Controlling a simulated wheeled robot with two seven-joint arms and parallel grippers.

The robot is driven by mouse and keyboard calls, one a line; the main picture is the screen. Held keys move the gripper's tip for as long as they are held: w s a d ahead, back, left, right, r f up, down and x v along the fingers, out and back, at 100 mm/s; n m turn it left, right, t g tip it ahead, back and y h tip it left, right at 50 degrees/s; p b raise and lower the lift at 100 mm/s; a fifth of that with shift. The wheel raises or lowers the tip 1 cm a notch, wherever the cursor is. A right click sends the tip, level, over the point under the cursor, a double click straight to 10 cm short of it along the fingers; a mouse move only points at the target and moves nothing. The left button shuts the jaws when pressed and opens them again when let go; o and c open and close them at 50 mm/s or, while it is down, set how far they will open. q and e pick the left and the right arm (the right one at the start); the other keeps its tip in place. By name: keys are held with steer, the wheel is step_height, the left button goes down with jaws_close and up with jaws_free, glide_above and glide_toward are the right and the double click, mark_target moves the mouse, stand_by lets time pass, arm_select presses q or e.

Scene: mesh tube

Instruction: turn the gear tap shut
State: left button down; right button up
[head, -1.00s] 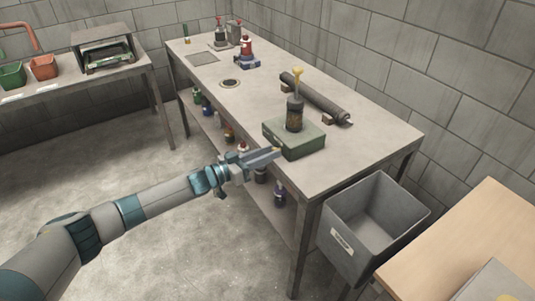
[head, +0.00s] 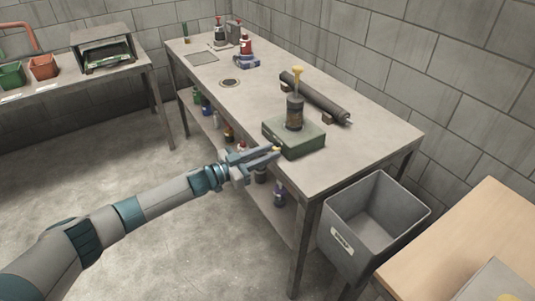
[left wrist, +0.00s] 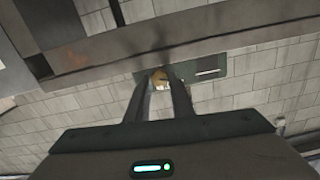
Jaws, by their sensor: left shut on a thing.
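The green box (head: 293,139) sits at the near edge of the steel workbench, with a dark cylinder (head: 294,113) and a yellow funnel-like top (head: 297,78) standing on it. The gear tap (head: 276,149) shows as a small yellow piece low at the box's front left. My left gripper (head: 272,151) reaches it from the left and is shut on it, with both fingers visible. In the left wrist view the yellow tap (left wrist: 158,77) sits between the fingertips, before the green face; the fingers hide part of it. My right gripper is not in view.
A dark roller (head: 316,97) lies behind the box on the workbench (head: 360,140). A grey bin (head: 350,240) hangs at the near end. Bottles stand on the lower shelf, and a red-topped device (head: 246,52) is farther back. The floor at left is clear.

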arm_select(q)
steer(key=m, duration=0.3)
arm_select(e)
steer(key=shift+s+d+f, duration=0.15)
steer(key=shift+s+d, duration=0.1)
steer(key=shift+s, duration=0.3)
arm_select(q)
steer(key=c, duration=1.5)
jaws_free()
steer(key=shift+c, duration=0.2)
steer(key=shift+s+a, duration=0.1)
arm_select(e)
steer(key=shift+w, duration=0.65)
arm_select(q)
steer(key=b+v, duration=0.2)
steer(key=v, duration=1.5)
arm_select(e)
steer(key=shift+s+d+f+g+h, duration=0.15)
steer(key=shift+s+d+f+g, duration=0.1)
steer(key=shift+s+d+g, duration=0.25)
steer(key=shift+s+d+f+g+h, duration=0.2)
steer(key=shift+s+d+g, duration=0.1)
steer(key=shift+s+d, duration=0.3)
